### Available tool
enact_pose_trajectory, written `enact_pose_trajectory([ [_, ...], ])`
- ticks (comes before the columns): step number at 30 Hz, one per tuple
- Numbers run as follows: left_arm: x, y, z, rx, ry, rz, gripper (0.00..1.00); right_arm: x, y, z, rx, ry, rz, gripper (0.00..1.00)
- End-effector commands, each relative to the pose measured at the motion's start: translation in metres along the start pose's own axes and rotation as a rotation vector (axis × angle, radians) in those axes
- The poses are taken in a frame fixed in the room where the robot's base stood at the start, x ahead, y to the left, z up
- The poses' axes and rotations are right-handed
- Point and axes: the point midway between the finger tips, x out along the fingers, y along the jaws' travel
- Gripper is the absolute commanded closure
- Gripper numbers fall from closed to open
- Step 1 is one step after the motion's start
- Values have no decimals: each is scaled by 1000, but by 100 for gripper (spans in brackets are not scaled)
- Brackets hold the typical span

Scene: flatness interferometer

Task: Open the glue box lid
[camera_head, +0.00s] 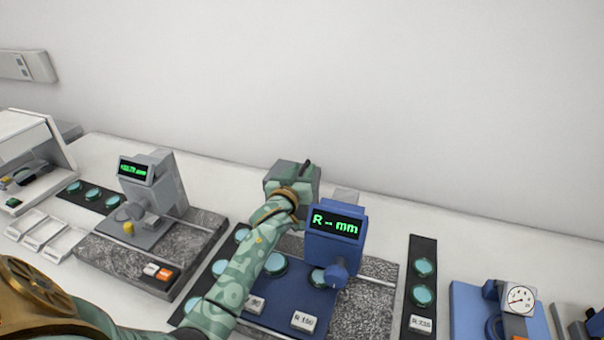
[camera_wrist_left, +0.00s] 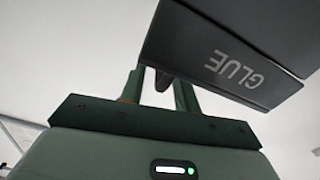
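The glue box (camera_wrist_left: 205,52) shows in the left wrist view as a dark grey box at the upper right, its word GLUE upside down. My left gripper (camera_wrist_left: 160,84) reaches up to the box's left end. Its two green fingers stand apart, with a small dark piece between them. I cannot tell whether that piece belongs to the lid or whether the fingers touch it. In the head view my left gripper (camera_head: 306,164) is behind the blue gauge; its green body hides what lies beyond. How far the lid is open cannot be seen. My right gripper is out of view.
The blue gauge (camera_head: 336,222) reading "R -- mm" stands just right of my left forearm. A grey gauge (camera_head: 152,180) on a granite base (camera_head: 120,262) stands to the left. Strips of round teal lenses (camera_head: 424,267) lie around. A white wall is behind.

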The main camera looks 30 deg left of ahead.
Motion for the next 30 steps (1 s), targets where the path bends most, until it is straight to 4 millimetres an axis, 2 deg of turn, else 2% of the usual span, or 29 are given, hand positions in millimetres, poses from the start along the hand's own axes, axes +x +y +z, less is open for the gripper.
enact_pose_trajectory([
  [6, 0, 0, 0, 0, 0, 0, 68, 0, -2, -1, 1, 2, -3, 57],
  [7, 0, 0, 0, 0, 0, 0, 71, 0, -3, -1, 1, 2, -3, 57],
  [10, 0, 0, 0, 0, 0, 0, 99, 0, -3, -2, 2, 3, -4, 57],
  [20, 0, 0, -3, -17, -1, 1, 100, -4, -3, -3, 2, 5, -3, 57],
  [26, 0, -3, -15, -92, -1, 0, 100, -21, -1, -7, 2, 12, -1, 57],
  [30, 0, -10, -28, -188, -1, 0, 100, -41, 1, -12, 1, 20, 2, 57],
])
